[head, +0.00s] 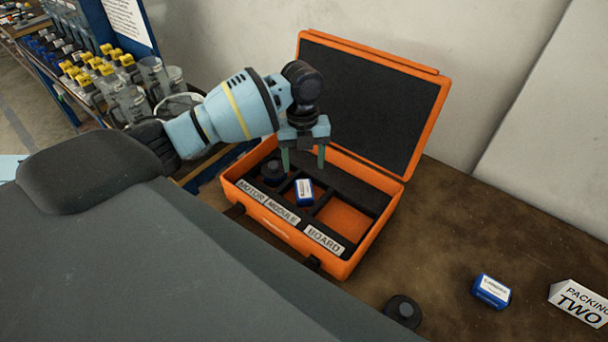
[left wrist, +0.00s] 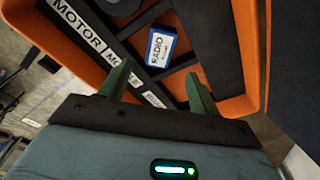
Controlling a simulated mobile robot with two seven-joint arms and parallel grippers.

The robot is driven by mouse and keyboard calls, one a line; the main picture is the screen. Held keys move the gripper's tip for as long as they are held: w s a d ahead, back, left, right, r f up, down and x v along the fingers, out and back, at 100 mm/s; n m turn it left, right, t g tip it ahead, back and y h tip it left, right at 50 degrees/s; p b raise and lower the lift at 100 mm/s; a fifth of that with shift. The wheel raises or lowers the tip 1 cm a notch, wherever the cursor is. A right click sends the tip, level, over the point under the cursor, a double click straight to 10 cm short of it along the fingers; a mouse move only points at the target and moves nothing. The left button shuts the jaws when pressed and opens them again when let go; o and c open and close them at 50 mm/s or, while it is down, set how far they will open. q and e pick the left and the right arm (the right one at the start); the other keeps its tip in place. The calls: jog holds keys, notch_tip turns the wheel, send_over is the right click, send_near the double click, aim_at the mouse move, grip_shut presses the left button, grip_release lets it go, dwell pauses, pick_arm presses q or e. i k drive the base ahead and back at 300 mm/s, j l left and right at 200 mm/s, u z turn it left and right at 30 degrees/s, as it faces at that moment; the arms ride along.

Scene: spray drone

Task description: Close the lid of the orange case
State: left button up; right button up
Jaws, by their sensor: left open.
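The orange case (head: 340,268) stands on the brown table with its lid (head: 372,100) raised and leaning back near the wall. The lid has a dark foam lining. Inside, a black round motor (head: 272,172) sits in the left compartment and a blue-and-white box (head: 304,191) in the middle one. The right compartment shows a bare orange floor. My left gripper (head: 303,165) is open above the case, between its tray and the raised lid. In the left wrist view, its green fingers (left wrist: 158,90) are apart with nothing between them, and the box (left wrist: 162,47) reads "RADIO". My right gripper is not in view.
A black round part (head: 403,311), a blue-and-white box (head: 492,290) and a "PACKING TWO" sign (head: 580,302) stand on the table right of the case. Shelves with bottles (head: 110,80) are at left. A pale wall is behind the lid.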

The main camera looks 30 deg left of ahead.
aim_at(383, 109)
jog(key=k, duration=1)
